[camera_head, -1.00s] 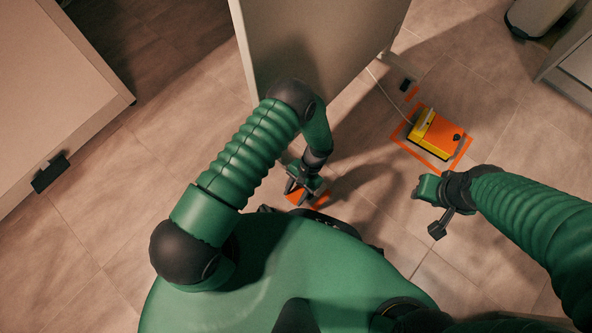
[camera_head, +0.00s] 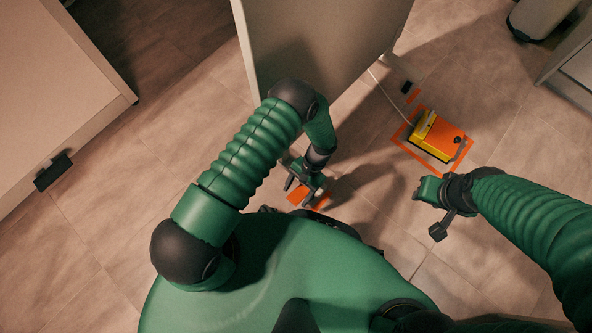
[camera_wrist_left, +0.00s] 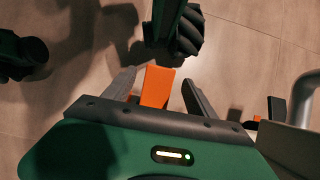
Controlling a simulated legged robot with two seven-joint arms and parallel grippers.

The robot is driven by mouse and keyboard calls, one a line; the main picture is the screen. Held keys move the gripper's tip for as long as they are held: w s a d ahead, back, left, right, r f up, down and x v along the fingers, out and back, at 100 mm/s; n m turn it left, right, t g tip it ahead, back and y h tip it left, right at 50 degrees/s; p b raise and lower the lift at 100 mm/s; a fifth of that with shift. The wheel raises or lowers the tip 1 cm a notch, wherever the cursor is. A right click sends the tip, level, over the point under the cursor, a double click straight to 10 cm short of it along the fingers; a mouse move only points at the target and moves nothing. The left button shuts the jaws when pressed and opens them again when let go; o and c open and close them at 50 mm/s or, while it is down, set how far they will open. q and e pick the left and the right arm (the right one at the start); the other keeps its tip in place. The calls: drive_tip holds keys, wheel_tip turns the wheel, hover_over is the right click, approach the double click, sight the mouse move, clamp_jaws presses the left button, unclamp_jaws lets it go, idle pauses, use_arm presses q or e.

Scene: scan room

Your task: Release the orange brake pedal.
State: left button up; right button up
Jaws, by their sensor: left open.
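An orange brake pedal (camera_head: 297,194) sits low by my left gripper (camera_head: 296,190), which partly covers it in the head view. In the left wrist view the orange pedal (camera_wrist_left: 156,87) is an upright-looking tab between the two dark fingers of my left gripper (camera_wrist_left: 157,82). The fingers are open, with a gap on each side of the pedal, wider on the right. Whether the fingertips reach past it in depth I cannot tell. My right gripper (camera_head: 432,208) hangs over the floor at the right, away from the pedal; its jaws are unclear.
A yellow and orange foot switch (camera_head: 438,137) lies inside an orange floor outline at the right, with a pale cable. A large light panel (camera_head: 315,45) stands just beyond my left arm. A pale cabinet (camera_head: 55,90) is at the left. Tiled floor between is clear.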

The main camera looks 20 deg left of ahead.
use_arm(q)
drive_tip(key=p+v, duration=0.5)
drive_tip(key=v, duration=1)
drive_tip(key=shift+w, duration=0.15)
drive_tip(key=shift+r, duration=0.1)
